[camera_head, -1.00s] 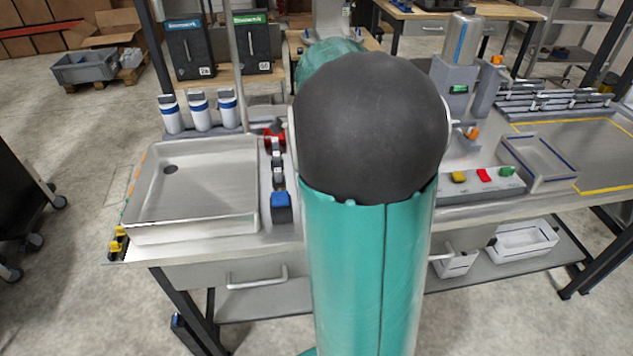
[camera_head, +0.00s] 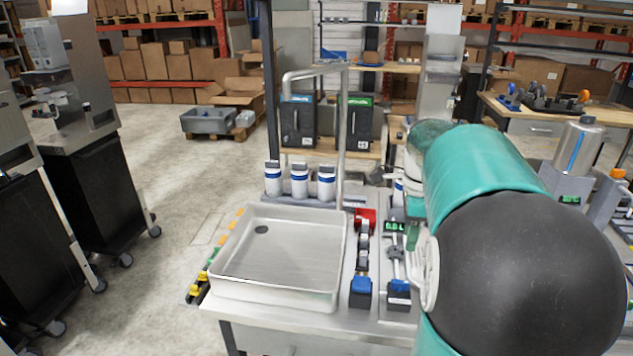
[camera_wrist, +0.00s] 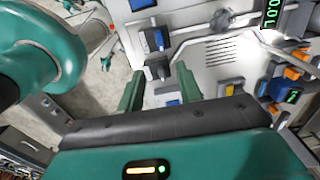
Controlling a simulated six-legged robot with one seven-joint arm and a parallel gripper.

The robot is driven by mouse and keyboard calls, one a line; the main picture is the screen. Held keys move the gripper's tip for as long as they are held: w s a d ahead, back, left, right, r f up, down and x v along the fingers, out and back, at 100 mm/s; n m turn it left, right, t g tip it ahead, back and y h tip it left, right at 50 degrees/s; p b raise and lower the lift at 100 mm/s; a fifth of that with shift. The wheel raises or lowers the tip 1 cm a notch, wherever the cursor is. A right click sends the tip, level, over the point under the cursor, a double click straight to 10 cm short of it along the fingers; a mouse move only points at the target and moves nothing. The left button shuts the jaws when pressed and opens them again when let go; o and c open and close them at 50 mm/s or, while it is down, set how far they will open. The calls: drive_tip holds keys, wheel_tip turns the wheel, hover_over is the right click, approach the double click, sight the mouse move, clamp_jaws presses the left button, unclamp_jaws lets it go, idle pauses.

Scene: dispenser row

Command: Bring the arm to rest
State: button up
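My teal and black arm (camera_head: 486,172) fills the right of the head view, with its dark round joint close to the camera. It reaches forward over the bench and hides part of it. My gripper (camera_wrist: 160,86) shows in the wrist view as two green fingers standing apart, with nothing held between them. It is open above the bench, where a blue-and-black fitting and a slotted grey plate lie below. In the head view the gripper is mostly hidden by the arm.
A shallow metal sink (camera_head: 274,262) is set at the bench's left end, with white bottles (camera_head: 299,181) behind it. A blue-ended black fitting (camera_head: 361,290) lies right of the sink. Dark carts (camera_head: 95,185) stand at left. A metal canister (camera_head: 577,150) stands right. Floor between carts and bench is clear.

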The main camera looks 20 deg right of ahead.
drive_tip(key=s+a+n+t, duration=0.2)
drive_tip(key=s+a+n, duration=0.1)
drive_tip(key=a+n, duration=0.5)
drive_tip(key=s+a+n+t, duration=0.1)
drive_tip(key=s+a+n, duration=0.3)
drive_tip(key=a+n, duration=0.4)
drive_tip(key=s+a+n+t, duration=0.2)
drive_tip(key=s+a+n, duration=0.2)
drive_tip(key=a+n, duration=0.5)
drive_tip(key=shift+a+f+t, duration=0.3)
drive_tip(key=shift+a+f, duration=0.1)
drive_tip(key=shift+a, duration=0.7)
drive_tip(key=shift+d, duration=0.2)
